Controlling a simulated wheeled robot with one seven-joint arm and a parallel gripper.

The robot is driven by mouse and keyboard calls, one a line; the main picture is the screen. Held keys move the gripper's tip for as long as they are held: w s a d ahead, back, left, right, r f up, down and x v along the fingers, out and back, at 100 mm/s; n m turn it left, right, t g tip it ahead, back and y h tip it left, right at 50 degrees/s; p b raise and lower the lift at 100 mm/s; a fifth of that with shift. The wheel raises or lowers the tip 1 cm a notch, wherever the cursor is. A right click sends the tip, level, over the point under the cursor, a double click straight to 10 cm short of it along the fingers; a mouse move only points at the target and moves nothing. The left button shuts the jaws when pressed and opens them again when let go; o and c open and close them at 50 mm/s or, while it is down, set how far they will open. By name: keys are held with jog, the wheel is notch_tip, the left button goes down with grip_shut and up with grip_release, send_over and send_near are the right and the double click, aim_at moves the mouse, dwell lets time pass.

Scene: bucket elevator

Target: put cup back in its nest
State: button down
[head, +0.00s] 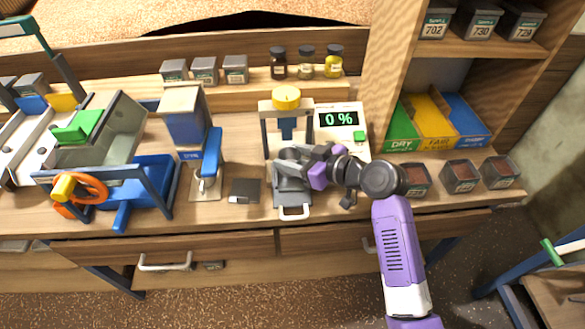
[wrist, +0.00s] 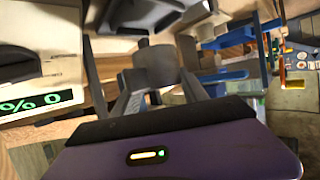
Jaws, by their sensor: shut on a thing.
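My gripper (head: 294,160) is in front of the meter with the yellow knob, above its grey tray. In the wrist view, a small grey cup (wrist: 155,68) sits between the two dark fingers, and the gripper is shut on it. In the head view the fingers and wrist hide most of the cup. A dark square block (head: 244,191) lies on the bench left of the gripper, apart from it. I cannot tell for sure which part is the cup's nest.
The meter (head: 338,119) reads 0 %. A blue lever stand (head: 210,160) and a blue frame with an orange wheel (head: 82,194) stand to the left. Jars (head: 306,62) line the back shelf. Sample boxes (head: 460,176) and coloured bins (head: 431,122) are at right.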

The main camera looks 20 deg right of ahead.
jog(key=shift+f, duration=2.35)
jog(key=shift+f, duration=0.1)
jog(key=c, duration=0.6)
grip_release()
jog(key=shift+r, duration=0.2)
jog(key=b+v, duration=0.1)
jog(key=v, duration=1.1)
